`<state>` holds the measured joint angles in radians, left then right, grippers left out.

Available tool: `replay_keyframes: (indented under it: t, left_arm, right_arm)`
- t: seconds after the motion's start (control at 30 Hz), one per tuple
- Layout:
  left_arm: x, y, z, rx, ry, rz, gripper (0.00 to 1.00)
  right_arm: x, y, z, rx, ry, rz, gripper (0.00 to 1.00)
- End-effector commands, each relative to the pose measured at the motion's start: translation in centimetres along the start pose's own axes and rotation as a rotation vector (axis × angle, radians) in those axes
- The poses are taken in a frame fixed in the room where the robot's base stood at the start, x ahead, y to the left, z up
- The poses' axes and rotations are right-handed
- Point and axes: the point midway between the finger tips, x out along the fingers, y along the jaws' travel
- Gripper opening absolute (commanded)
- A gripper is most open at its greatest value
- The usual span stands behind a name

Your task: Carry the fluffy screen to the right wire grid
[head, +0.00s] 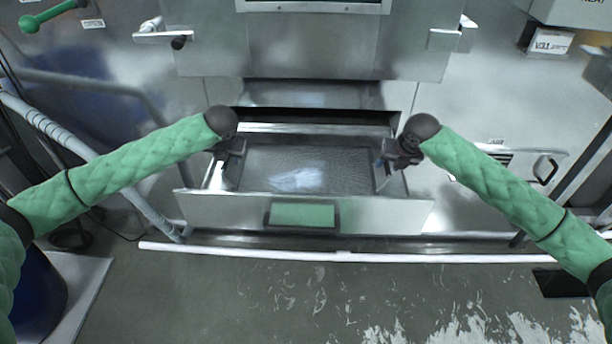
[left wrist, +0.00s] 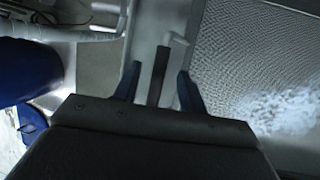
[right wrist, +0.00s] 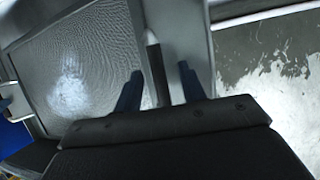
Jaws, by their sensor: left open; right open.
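The fluffy screen (head: 335,165) is a grey mesh panel with a white fluffy patch, lying in the pulled-out drawer. Its mesh also shows in the left wrist view (left wrist: 250,55) and in the right wrist view (right wrist: 95,45). My left gripper (head: 230,168) is open at the screen's left side, its fingers (left wrist: 158,85) on either side of a dark handle (left wrist: 158,72). My right gripper (head: 386,172) is open at the right side, its fingers (right wrist: 161,86) likewise on either side of a dark handle (right wrist: 156,68). I cannot make out the right wire grid.
The drawer (head: 220,208) has a metal front with a green handle (head: 302,215) and stands out from the metal machine (head: 300,55). A white pipe (head: 345,257) runs along the floor before it. A blue container (head: 35,285) stands at lower left. The middle floor is clear.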

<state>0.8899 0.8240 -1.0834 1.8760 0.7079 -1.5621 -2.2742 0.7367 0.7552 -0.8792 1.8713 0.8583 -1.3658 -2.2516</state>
Motion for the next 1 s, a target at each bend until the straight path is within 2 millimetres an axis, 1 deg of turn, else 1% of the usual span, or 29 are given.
replay_keyframes:
  t: [0.1, 0.33, 0.37, 0.4, 0.47, 0.5, 0.53, 0.57, 1.0]
  left_arm:
    - [0.31, 0.02, 0.01, 0.0, 0.0, 0.0, 0.42]
    - [0.33, 0.01, 0.01, 0.0, 0.0, 0.0, 0.42]
    - [0.33, 0.01, 0.0, 0.0, 0.0, 0.0, 0.38]
    - [0.33, 0.01, 0.0, 0.0, 0.0, 0.0, 0.3]
    - [0.33, 0.01, 0.0, 0.0, 0.0, 0.0, 0.18]
    - [0.32, 0.01, 0.0, 0.0, 0.0, 0.0, 0.1]
    - [0.32, 0.02, 0.0, 0.0, 0.0, 0.0, 0.04]
    - [0.32, 0.02, 0.0, 0.0, 0.0, 0.0, 0.0]
    - [0.34, 0.09, 0.0, 0.0, 0.0, 0.002, 0.0]
  right_arm:
    - [0.29, -0.01, 0.02, 0.0, 0.0, -0.001, 0.41]
    - [0.33, 0.0, 0.01, 0.0, 0.0, 0.0, 0.41]
    - [0.32, 0.0, 0.01, 0.0, 0.0, 0.0, 0.37]
    - [0.32, 0.0, 0.01, 0.0, 0.0, 0.0, 0.29]
    - [0.32, 0.0, 0.01, 0.0, 0.0, 0.0, 0.17]
    - [0.31, 0.0, 0.01, 0.0, 0.0, 0.0, 0.09]
    - [0.31, 0.0, 0.01, 0.0, 0.0, 0.0, 0.03]
    - [0.31, 0.0, 0.01, 0.0, 0.0, 0.0, 0.0]
    - [0.29, -0.04, 0.03, 0.0, 0.0, -0.001, 0.0]
